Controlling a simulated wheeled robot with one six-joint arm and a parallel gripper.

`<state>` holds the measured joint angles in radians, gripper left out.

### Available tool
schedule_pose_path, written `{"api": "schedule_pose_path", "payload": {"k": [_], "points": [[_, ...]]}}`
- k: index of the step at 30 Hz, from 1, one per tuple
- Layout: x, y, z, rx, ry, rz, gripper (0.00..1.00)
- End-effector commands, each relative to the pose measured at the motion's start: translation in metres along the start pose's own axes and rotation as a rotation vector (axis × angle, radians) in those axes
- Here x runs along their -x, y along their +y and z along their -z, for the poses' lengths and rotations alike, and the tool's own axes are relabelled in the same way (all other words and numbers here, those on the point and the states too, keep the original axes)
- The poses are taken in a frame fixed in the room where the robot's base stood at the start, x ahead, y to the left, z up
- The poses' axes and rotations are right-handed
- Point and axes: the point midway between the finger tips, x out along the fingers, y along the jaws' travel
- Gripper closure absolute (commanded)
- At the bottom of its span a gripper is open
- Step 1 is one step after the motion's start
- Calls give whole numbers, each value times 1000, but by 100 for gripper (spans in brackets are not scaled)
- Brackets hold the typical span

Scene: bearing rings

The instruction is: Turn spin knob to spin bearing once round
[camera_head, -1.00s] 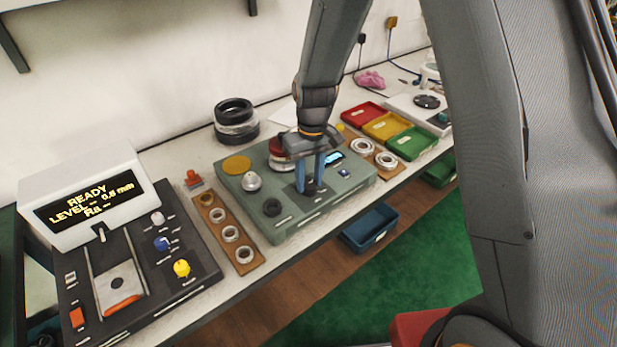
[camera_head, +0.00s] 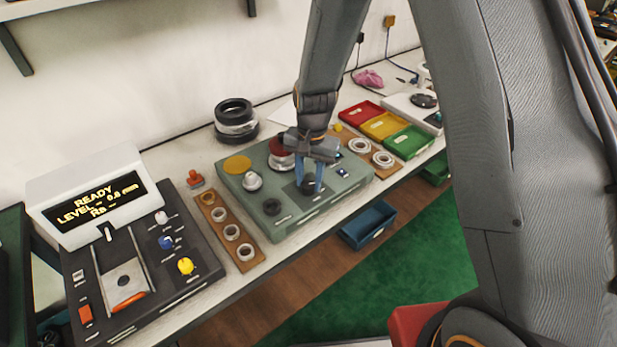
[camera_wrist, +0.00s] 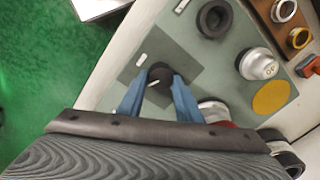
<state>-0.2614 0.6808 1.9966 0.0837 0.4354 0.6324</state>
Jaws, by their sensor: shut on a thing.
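My gripper (camera_head: 309,179) points down over the grey-green spin unit (camera_head: 289,221). Its blue fingers are shut on a black knob on a dark square patch of the panel; in the wrist view the knob (camera_wrist: 160,76) shows between the fingertips, with a light pointer mark. Panel labels are too small to read.
A wooden strip with several rings (camera_head: 231,233) lies left of the unit, and another ring board (camera_head: 383,160) lies right. A black console (camera_head: 148,262) reads READY. Red, yellow and green trays (camera_head: 409,141) are at right. A blue bin (camera_head: 368,226) is below the table edge.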

Motion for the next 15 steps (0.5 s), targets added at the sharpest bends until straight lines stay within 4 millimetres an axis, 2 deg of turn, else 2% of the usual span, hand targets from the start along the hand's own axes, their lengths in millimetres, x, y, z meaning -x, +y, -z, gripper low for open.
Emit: {"api": "schedule_pose_path", "payload": {"k": [7,15], "points": [[1,0,-1,-94,4,0,91],[1,0,-1,-124,5,0,91]]}}
